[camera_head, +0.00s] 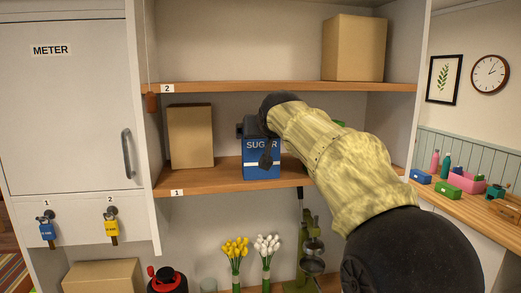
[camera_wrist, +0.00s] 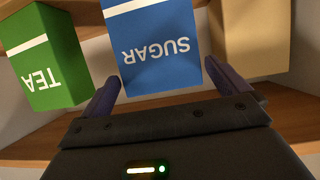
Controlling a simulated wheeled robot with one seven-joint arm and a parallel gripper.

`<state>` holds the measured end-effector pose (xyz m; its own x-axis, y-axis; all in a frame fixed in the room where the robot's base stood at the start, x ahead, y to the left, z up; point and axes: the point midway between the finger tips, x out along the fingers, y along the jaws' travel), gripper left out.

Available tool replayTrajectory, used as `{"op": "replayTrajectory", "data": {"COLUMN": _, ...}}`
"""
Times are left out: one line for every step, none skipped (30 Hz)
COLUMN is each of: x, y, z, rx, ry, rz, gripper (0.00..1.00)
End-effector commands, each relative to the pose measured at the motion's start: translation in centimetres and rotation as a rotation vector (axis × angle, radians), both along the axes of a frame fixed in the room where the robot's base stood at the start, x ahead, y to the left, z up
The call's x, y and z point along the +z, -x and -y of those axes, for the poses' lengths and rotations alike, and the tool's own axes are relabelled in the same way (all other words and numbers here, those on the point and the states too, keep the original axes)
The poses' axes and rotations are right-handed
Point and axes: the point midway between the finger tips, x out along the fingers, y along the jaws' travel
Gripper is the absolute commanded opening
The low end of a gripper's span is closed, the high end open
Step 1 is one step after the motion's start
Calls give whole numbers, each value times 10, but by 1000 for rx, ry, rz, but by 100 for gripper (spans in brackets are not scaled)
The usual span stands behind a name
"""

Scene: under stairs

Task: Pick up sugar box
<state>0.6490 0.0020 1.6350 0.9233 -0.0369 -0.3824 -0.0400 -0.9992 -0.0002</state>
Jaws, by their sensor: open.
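The sugar box (camera_head: 262,165) is blue with a white band and the word SUGAR. It stands on the shelf marked 1, to the right of a cardboard box. My gripper (camera_head: 268,145) is at the sugar box, with my arm coming in from the right and hiding part of the shelf. In the wrist view the sugar box (camera_wrist: 160,50) is upside down in the picture. The open fingers of my gripper (camera_wrist: 168,90) lie to its left and right near its lettered face. I cannot tell whether either finger touches it.
A green tea box (camera_wrist: 48,65) stands beside the sugar box, mostly hidden behind my arm in the head view. A cardboard box (camera_head: 191,136) stands on its other side. The upper shelf board (camera_head: 240,87) runs above. Flowers (camera_head: 236,250) stand below.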

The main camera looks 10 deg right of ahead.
Motion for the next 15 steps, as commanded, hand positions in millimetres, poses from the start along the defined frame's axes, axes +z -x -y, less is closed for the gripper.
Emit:
{"op": "replayTrajectory", "data": {"x": 0, "y": 0, "z": 0, "rx": 0, "ry": 0, "rz": 0, "gripper": 100}}
{"op": "replayTrajectory", "data": {"x": 0, "y": 0, "z": 0, "rx": 0, "ry": 0, "rz": 0, "gripper": 100}}
{"op": "replayTrajectory", "data": {"x": 0, "y": 0, "z": 0, "rx": 0, "ry": 0, "rz": 0, "gripper": 100}}
{"op": "replayTrajectory", "data": {"x": 0, "y": -1, "z": 0, "rx": 0, "ry": 0, "rz": -1, "gripper": 100}}
{"op": "replayTrajectory", "data": {"x": 0, "y": -3, "z": 0, "rx": 0, "ry": 0, "rz": -1, "gripper": 100}}
{"op": "replayTrajectory", "data": {"x": -1, "y": -5, "z": 0, "rx": 0, "ry": 0, "rz": -1, "gripper": 100}}
{"op": "replayTrajectory", "data": {"x": -2, "y": -8, "z": 1, "rx": 0, "ry": 0, "rz": -2, "gripper": 100}}
{"op": "replayTrajectory", "data": {"x": -3, "y": -11, "z": 1, "rx": -1, "ry": 1, "rz": -3, "gripper": 100}}
{"op": "replayTrajectory", "data": {"x": -5, "y": -16, "z": 1, "rx": 0, "ry": 1, "rz": -3, "gripper": 100}}
{"op": "replayTrajectory", "data": {"x": -7, "y": -19, "z": 1, "rx": 0, "ry": 1, "rz": -5, "gripper": 100}}
{"op": "replayTrajectory", "data": {"x": -8, "y": -23, "z": 1, "rx": 0, "ry": 1, "rz": -4, "gripper": 100}}
{"op": "replayTrajectory", "data": {"x": -11, "y": -27, "z": 1, "rx": 0, "ry": 1, "rz": -4, "gripper": 100}}
{"op": "replayTrajectory", "data": {"x": -13, "y": -32, "z": 1, "rx": 0, "ry": 1, "rz": -5, "gripper": 100}}
{"op": "replayTrajectory", "data": {"x": -15, "y": -36, "z": 2, "rx": 0, "ry": 0, "rz": -3, "gripper": 100}}
{"op": "replayTrajectory", "data": {"x": -17, "y": -40, "z": 2, "rx": 0, "ry": 1, "rz": -3, "gripper": 100}}
